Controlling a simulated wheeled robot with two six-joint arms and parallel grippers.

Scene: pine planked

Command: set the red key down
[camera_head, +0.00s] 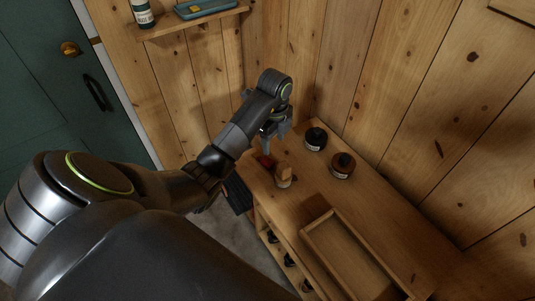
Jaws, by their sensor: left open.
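The red key (266,161) lies at the near left end of the wooden cabinet top, small and partly hidden by my left arm. My left gripper (268,150) points down just above it, with its jaws open. I cannot tell whether the fingers still touch the key. My right gripper does not show.
On the wooden cabinet top (310,182) stand a small jar with a wooden lid (283,176), a dark jar (315,139) and a brown jar (342,165). A shallow wooden tray (345,262) lies at the front right. A wall shelf (190,24) holds a bottle (142,12) and a teal tray (206,8).

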